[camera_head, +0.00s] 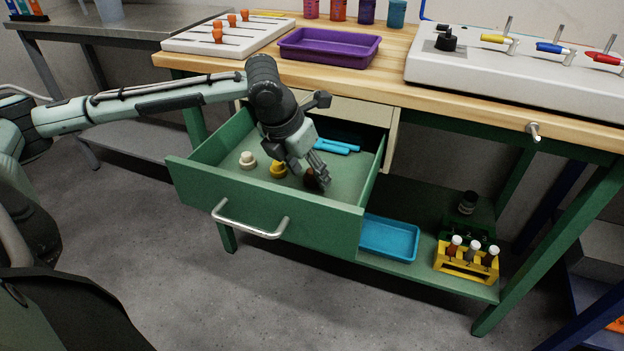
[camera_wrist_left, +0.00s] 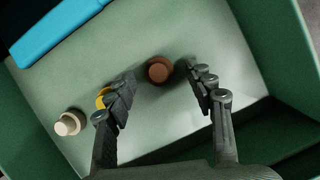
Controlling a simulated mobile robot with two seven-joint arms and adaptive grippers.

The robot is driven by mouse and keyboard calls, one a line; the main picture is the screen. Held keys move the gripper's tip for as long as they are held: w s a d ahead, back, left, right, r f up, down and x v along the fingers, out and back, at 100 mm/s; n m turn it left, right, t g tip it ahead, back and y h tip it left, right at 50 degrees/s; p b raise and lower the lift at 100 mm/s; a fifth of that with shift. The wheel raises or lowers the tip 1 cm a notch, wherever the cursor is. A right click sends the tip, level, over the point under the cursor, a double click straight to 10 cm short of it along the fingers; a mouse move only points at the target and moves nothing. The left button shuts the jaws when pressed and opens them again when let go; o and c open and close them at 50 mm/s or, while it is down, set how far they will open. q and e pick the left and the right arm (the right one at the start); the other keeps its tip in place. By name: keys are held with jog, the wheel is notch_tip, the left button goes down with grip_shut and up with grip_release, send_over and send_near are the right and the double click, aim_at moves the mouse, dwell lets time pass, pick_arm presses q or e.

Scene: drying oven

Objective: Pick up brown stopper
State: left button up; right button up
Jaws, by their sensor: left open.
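The brown stopper (camera_wrist_left: 159,69) stands on the floor of the open green drawer (camera_head: 263,221). In the head view it is mostly hidden behind my left gripper (camera_head: 318,178), with a dark brown part (camera_head: 311,179) showing beside the fingers. In the left wrist view my left gripper (camera_wrist_left: 162,88) is open. The brown stopper shows between its two fingers, near the level of the fingertips in the picture. I cannot tell whether a finger touches it. My right gripper is not in view.
A yellow stopper (camera_head: 278,169) and a cream stopper (camera_head: 247,160) stand to the left in the drawer. A blue tool (camera_head: 337,147) lies at the drawer's back. The drawer walls enclose my gripper. A purple tray (camera_head: 330,46) sits on the bench above.

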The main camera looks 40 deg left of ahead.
aim_at(309, 173)
pick_arm(q)
jog(key=shift+w+f, duration=0.1)
jog(key=shift+f, duration=0.15)
jog(key=c, duration=0.9)
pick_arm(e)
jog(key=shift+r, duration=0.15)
pick_arm(q)
jog(key=shift+o, duration=0.2)
jog(key=shift+r, duration=0.15)
jog(key=shift+r, duration=0.55)
notch_tip(309, 173, up, 3)
jog(key=shift+w+r+p, duration=0.1)
jog(key=shift+p, duration=0.4)
jog(key=w+a+r, duration=0.1)
jog(key=a+r, duration=0.5)
jog(key=a, duration=0.5)
jog(key=shift+w+a+r+p, duration=0.3)
jog(key=shift+w+p, duration=0.05)
jog(key=shift+p, duration=0.05)
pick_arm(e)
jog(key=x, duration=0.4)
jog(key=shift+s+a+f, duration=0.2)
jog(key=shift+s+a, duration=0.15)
